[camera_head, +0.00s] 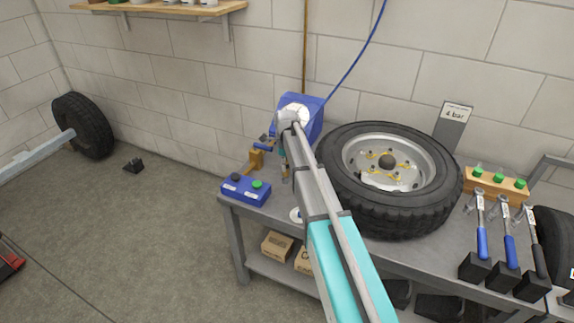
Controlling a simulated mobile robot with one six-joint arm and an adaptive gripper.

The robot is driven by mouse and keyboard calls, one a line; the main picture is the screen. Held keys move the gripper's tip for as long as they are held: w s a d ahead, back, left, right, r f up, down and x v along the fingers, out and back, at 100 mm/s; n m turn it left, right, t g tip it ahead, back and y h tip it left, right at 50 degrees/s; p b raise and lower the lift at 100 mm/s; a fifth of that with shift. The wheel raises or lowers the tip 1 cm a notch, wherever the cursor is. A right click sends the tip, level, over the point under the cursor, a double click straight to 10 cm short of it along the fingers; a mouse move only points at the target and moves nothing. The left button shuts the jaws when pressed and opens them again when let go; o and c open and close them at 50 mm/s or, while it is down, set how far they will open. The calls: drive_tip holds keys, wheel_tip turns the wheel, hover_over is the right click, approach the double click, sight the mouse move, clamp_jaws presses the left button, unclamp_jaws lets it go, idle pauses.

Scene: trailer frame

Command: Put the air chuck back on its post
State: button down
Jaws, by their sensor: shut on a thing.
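My gripper (284,158) is at the far end of my arm, over the left end of the workbench (262,207). My wrist hides much of it. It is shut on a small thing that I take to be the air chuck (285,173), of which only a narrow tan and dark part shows.
A blue button box (245,190) sits at the bench's left corner. A blue housing (314,113) is behind my wrist, and a blue hose (352,66) rises beside it. A wheel (425,205) lies right of my arm. Several blue- and black-handled tools (482,243) stand farther right.

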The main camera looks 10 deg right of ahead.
drive_tip(key=shift+f, duration=0.2)
drive_tip(key=shift+c, duration=1.6)
unclamp_jaws()
drive_tip(key=o, duration=0.3)
drive_tip(key=shift+r, duration=0.1)
drive_tip(key=shift+r+p, duration=3.95)
